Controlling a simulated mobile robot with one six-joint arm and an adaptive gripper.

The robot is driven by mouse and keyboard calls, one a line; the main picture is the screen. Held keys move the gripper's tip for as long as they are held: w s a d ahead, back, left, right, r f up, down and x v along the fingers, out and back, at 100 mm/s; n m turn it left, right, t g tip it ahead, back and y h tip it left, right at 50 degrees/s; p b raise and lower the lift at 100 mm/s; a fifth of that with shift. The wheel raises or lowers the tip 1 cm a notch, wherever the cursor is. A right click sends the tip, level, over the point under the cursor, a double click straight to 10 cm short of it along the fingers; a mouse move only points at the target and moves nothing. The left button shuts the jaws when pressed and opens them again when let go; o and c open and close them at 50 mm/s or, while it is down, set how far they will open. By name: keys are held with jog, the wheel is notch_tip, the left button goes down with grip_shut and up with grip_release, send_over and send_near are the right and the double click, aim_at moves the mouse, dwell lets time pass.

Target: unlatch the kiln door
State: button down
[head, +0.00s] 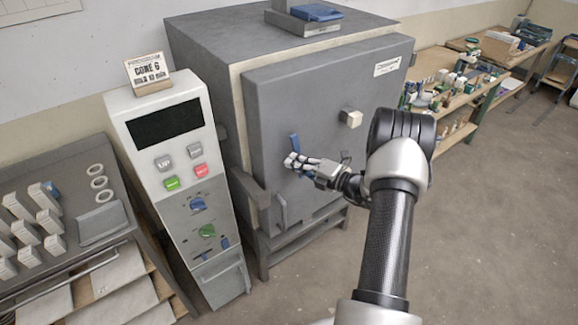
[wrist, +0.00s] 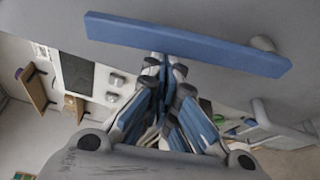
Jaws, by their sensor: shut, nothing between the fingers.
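The grey kiln door (head: 330,105) covers the front of the kiln body (head: 205,60). A blue latch handle (head: 294,142) stands roughly upright on the door's face, its lower part hidden by my fingers. In the wrist view the blue handle (wrist: 190,45) is a long flat bar across the top, with a round grey pivot near its right end. My gripper (head: 290,160) is at the handle's lower end in the head view. The wrist view shows the fingertips (wrist: 165,66) together and empty, just below the bar. I cannot tell whether they touch it.
A control panel (head: 165,150) with coloured buttons and knobs stands left of the kiln. A pale block (head: 350,118) sticks out of the door, right of the handle. A rack table (head: 85,165) is at the left. The floor (head: 480,220) at the right is clear.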

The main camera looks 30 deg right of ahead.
aim_at(300, 150)
jog(key=shift+w+d+r+m+t, duration=0.1)
jog(key=shift+d+r+m+t, duration=0.1)
jog(key=shift+d+m, duration=0.4)
jog(key=shift+s+d+r+m+t, duration=0.15)
jog(key=shift+d+m, duration=0.25)
jog(key=shift+d, duration=0.45)
jog(key=shift+w+d+r+m+t, duration=0.15)
jog(key=shift+d+r+m, duration=0.1)
jog(key=shift+d+m, duration=0.35)
jog(key=shift+d, duration=0.2)
